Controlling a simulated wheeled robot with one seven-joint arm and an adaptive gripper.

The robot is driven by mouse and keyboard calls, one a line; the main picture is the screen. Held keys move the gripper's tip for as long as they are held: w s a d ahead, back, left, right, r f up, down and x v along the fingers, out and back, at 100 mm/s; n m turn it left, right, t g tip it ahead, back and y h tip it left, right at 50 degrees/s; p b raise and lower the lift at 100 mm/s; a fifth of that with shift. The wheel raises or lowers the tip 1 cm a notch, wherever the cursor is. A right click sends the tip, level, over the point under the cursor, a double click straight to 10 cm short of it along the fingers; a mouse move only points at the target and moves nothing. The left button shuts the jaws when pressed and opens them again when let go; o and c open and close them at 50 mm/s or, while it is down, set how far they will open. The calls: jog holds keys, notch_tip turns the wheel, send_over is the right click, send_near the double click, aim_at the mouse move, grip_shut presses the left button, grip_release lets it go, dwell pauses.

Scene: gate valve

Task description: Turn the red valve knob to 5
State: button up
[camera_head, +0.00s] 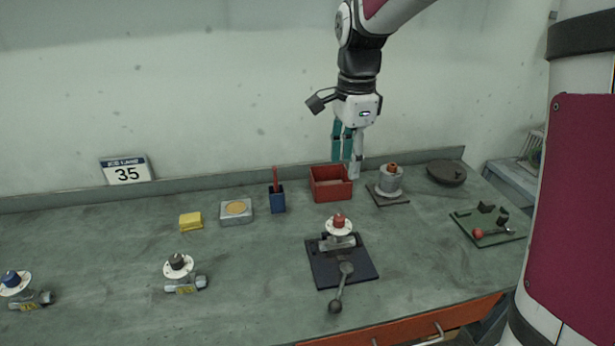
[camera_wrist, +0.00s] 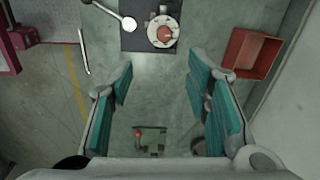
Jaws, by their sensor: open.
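The red valve knob (camera_head: 338,221) sits on a white round dial on a grey valve body. The valve is mounted on a dark base plate (camera_head: 326,268) that also carries a lever with a dark ball end. The dial's numbers are too small to read. In the wrist view the red knob (camera_wrist: 165,34) and its white dial show near the top, beyond the fingertips. My gripper (camera_head: 347,155) points down above the back of the bench, near the red bin and clear of the knob. Its teal-padded fingers (camera_wrist: 165,85) are apart with nothing between them.
A red bin (camera_head: 330,196), a grey fitting (camera_head: 389,181) and a blue cup (camera_head: 277,199) stand behind the valve. A green board (camera_head: 489,227) lies right. Other valves with a black knob (camera_head: 177,262) and a blue knob (camera_head: 11,279) stand left. Bare bench lies around the base plate.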

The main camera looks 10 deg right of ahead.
aim_at(340, 217)
jog(key=shift+m, duration=0.8)
jog(key=f, duration=0.5)
jog(key=w+f, duration=0.1)
jog(key=f, duration=0.5)
jog(key=f+p, duration=0.1)
jog(key=f, duration=0.4)
jog(key=shift+w+f, duration=0.2)
jog(key=shift+w, duration=0.05)
grip_shut()
